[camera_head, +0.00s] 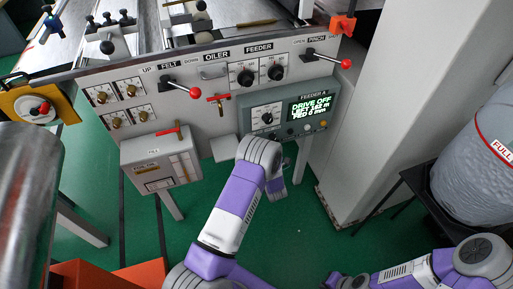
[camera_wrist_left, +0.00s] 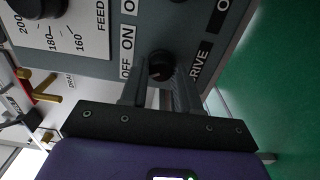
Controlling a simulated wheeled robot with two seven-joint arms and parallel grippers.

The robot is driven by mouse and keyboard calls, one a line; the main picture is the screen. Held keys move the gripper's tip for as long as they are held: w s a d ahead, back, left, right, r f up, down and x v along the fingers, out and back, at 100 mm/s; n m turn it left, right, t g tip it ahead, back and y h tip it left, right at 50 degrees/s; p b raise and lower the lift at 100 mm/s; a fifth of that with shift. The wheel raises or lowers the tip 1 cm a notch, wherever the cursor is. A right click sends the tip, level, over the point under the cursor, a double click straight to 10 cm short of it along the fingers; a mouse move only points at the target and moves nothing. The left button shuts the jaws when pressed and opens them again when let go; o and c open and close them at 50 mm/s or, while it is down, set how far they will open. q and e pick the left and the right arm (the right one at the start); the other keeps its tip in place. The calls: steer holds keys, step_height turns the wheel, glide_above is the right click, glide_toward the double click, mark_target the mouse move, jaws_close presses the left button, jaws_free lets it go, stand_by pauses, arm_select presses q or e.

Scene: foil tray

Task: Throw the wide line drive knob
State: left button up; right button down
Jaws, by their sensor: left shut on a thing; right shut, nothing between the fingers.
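The feeder panel (camera_head: 288,108) is a grey box on the front of the machine, with a screen (camera_head: 310,106) reading DRIVE OFF. In the left wrist view, a small dark knob (camera_wrist_left: 160,65) sits on the panel between OFF/ON labels and a DRIVE label. My left gripper (camera_wrist_left: 161,72) is shut on this knob, a finger on each side. In the head view my left arm hides the knob and the fingertips. My right gripper (camera_head: 345,282) is at the bottom edge, shut and empty, far from the panel.
A larger dial (camera_head: 267,118) is beside the screen. Red-ended levers (camera_head: 195,92) and (camera_head: 346,64), a pale box (camera_head: 160,160) and a white column (camera_head: 375,110) surround the panel. A wrapped drum (camera_head: 480,150) stands at right. Green floor is open below.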

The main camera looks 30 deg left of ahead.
arm_select(q)
steer(key=o, duration=1)
steer(key=shift+o, duration=0.2)
steer(key=p+v, duration=0.2)
steer(key=v, duration=0.5)
steer(key=shift+s+d, duration=0.2)
steer(key=shift+d, duration=0.05)
